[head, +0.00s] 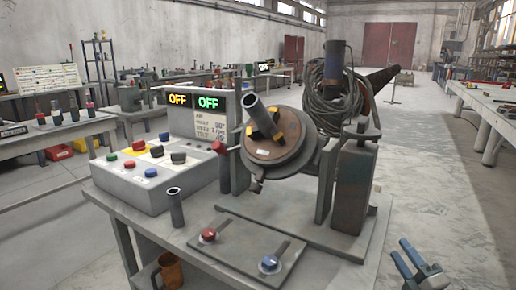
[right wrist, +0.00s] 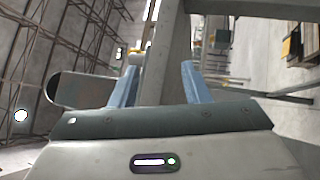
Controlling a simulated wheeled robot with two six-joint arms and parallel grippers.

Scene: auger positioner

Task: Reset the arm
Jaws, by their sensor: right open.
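My right gripper (head: 402,247) is at the lower right of the head view, beside the right end of the workbench and apart from it. Its two blue fingers are open and hold nothing. They also show in the right wrist view (right wrist: 157,80), where a grey upright beam (right wrist: 157,55) is seen between and beyond them; I cannot tell how far off it is. My left gripper and arm do not show. The positioner's round brown chuck (head: 277,148) holds a grey pipe (head: 256,106), tilted, between yellow jaws.
The bench (head: 377,245) carries a control box (head: 150,188) with coloured buttons, a display (head: 192,102) reading OFF twice, a plate (head: 245,252) with red and blue knobs, and a short upright tube (head: 176,208). A brown mug (head: 170,271) is low at left. Open floor (head: 440,190) lies right.

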